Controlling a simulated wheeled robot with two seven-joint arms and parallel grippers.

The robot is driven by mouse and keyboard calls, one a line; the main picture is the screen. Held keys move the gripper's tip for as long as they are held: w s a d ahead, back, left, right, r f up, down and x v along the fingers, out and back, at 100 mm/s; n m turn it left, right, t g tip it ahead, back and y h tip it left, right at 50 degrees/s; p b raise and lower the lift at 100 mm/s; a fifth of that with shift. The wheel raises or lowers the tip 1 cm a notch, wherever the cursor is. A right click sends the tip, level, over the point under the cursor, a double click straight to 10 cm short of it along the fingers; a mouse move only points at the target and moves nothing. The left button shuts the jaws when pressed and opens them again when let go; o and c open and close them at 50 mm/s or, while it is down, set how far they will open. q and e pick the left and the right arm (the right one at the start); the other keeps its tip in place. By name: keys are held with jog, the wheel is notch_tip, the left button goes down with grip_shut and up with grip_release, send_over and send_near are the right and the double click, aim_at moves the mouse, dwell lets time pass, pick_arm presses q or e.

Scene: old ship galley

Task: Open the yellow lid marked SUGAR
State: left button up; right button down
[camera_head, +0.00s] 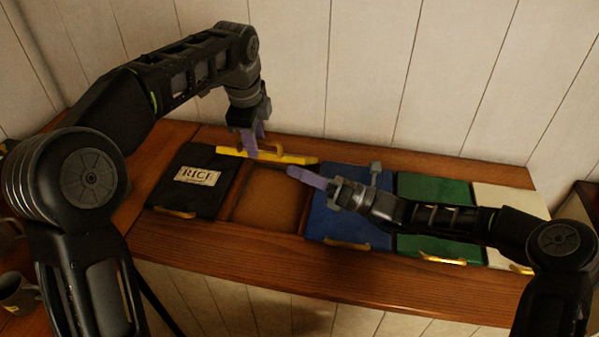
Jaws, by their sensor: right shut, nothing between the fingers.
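The yellow lid (292,158) shows as a narrow yellow strip at the back of an uncovered compartment (268,198) with brown contents. The lid is raised and seen nearly edge-on; no SUGAR marking is visible. My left gripper (254,141) points down at the lid, with a purple finger overlapping its left part; I cannot tell whether it touches it or how far its jaws are apart. My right gripper (298,174) is shut and empty, over the right side of the open compartment, just in front of the lid's right end.
A black lid marked RICE (188,190) lies shut to the left. Blue (335,215), green (430,190) and whitish (505,203) lids lie shut to the right, with brass handles at the front. A plank wall (400,80) stands behind. A dark mug (18,292) is at lower left.

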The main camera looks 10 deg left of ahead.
pick_arm(q)
notch_tip(320, 180, up, 6)
jog(key=s, duration=0.1)
jog(key=shift+s+r, duration=0.25)
dwell(0.4)
